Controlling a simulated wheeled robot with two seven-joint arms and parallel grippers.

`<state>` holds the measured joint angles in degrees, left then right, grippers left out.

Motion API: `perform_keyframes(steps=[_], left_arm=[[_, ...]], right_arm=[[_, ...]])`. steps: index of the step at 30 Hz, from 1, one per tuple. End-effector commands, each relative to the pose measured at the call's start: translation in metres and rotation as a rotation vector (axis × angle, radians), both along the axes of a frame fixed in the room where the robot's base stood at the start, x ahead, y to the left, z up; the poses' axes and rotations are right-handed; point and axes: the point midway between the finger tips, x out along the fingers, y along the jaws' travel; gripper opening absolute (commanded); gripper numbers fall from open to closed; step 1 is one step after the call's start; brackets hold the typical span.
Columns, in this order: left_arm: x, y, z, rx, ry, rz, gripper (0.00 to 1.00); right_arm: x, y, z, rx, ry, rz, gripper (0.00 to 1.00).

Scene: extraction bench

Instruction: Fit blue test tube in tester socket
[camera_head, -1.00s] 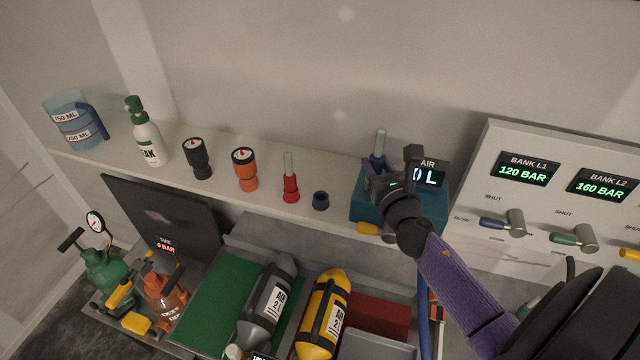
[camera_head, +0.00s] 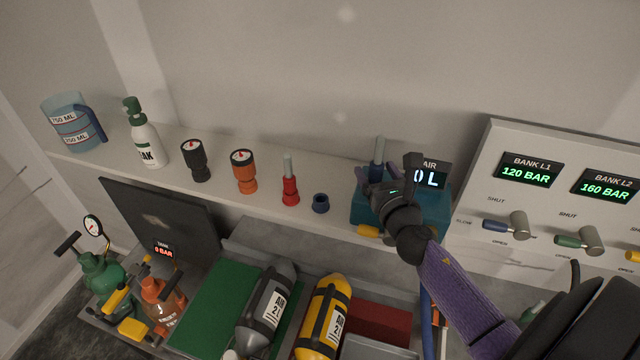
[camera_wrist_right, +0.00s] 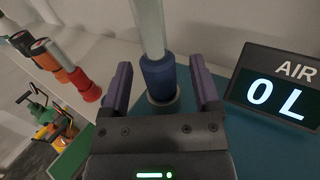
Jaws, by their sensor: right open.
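The blue test tube (camera_head: 377,152) has a clear glass top and a blue base. It stands upright on the teal tester (camera_head: 432,206), and in the right wrist view the blue base (camera_wrist_right: 158,78) sits in a round grey socket (camera_wrist_right: 163,106). How deep it is seated I cannot tell. My right gripper (camera_head: 372,174) is open, and its two purple fingers (camera_wrist_right: 160,88) stand on either side of the tube's base with gaps showing. The tester's AIR display (camera_head: 428,175) reads 0 L. My left gripper is not in view.
Two gauges, orange (camera_head: 244,170) and black (camera_head: 196,160), stand further left. A valve panel (camera_head: 545,145) rises at the right. Cylinders lie below.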

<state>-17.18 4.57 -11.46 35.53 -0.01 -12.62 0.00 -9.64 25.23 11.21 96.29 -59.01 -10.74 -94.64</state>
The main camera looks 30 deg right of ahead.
Motion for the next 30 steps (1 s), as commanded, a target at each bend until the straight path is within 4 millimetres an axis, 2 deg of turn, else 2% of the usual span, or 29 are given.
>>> perform_keyframes(steps=[5, 8, 15, 18, 22, 30], left_arm=[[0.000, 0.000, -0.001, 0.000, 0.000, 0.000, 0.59], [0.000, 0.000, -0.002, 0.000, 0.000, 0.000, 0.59], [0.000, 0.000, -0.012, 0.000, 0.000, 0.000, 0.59], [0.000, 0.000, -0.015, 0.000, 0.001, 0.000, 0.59], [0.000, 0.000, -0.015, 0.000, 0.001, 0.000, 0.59], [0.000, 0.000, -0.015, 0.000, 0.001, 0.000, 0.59]], right_arm=[[-0.006, 0.002, -0.001, 0.000, 0.001, 0.000, 0.79], [-0.021, 0.007, -0.002, 0.000, 0.002, 0.001, 0.79], [-0.075, 0.024, -0.003, 0.001, 0.003, 0.000, 0.79], [-0.089, 0.029, -0.002, 0.002, 0.002, -0.001, 0.79], [-0.095, 0.031, -0.001, 0.000, 0.001, -0.001, 0.79], [-0.094, 0.031, 0.000, 0.000, 0.000, 0.000, 0.79]])
